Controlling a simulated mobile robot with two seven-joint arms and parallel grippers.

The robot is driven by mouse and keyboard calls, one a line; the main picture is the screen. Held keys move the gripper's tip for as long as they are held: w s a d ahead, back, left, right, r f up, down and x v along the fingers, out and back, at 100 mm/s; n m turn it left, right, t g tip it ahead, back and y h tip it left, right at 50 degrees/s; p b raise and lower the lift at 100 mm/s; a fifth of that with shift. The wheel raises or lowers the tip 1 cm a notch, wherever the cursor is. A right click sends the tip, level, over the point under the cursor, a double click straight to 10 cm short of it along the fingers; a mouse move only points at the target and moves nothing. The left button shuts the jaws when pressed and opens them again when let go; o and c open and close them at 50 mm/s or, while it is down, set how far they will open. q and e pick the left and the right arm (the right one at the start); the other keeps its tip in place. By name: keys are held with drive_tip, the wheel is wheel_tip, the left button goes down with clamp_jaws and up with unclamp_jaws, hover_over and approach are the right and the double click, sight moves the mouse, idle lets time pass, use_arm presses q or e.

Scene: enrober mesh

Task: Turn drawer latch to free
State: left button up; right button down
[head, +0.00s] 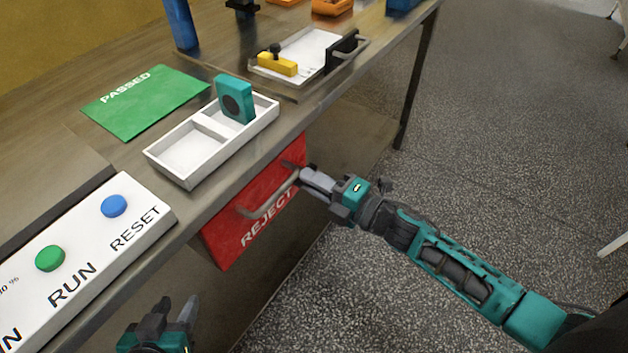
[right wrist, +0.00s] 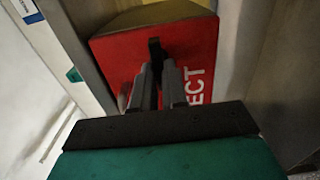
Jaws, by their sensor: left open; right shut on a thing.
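The red drawer marked REJECT (head: 225,243) sits under the bench's front edge, with a grey bar handle (head: 255,211) across its front. It also shows in the right wrist view (right wrist: 112,55). A small dark latch (right wrist: 154,46) stands at the drawer's front, between my right fingertips. My right gripper (head: 304,173) is shut on this latch at the drawer's upper right, close to the handle's end. The fingers hide part of the latch, so its exact turn is hard to tell. My left gripper (head: 178,312) is open and empty at the bottom of the head view, below the bench edge.
A white two-part tray (head: 178,178) holds a teal block (head: 235,99) on the bench. A green PASSED mat (head: 142,102) lies behind it. A panel with a green RUN button (head: 49,258) and blue RESET button (head: 114,206) is at left. Speckled floor at right is clear.

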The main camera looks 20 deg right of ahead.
use_arm(q)
drive_tip(key=shift+a+f, duration=0.1)
use_arm(e)
drive_tip(key=c, duration=1.2)
unclamp_jaws()
drive_tip(key=shift+o, duration=0.2)
drive_tip(key=shift+s, duration=0.1)
use_arm(q)
drive_tip(key=shift+s+a, duration=0.1)
drive_tip(key=shift+s, duration=0.05)
use_arm(e)
drive_tip(key=v, duration=1.2)
drive_tip(key=shift+s+d, duration=0.25)
drive_tip(key=shift+d, duration=0.05)
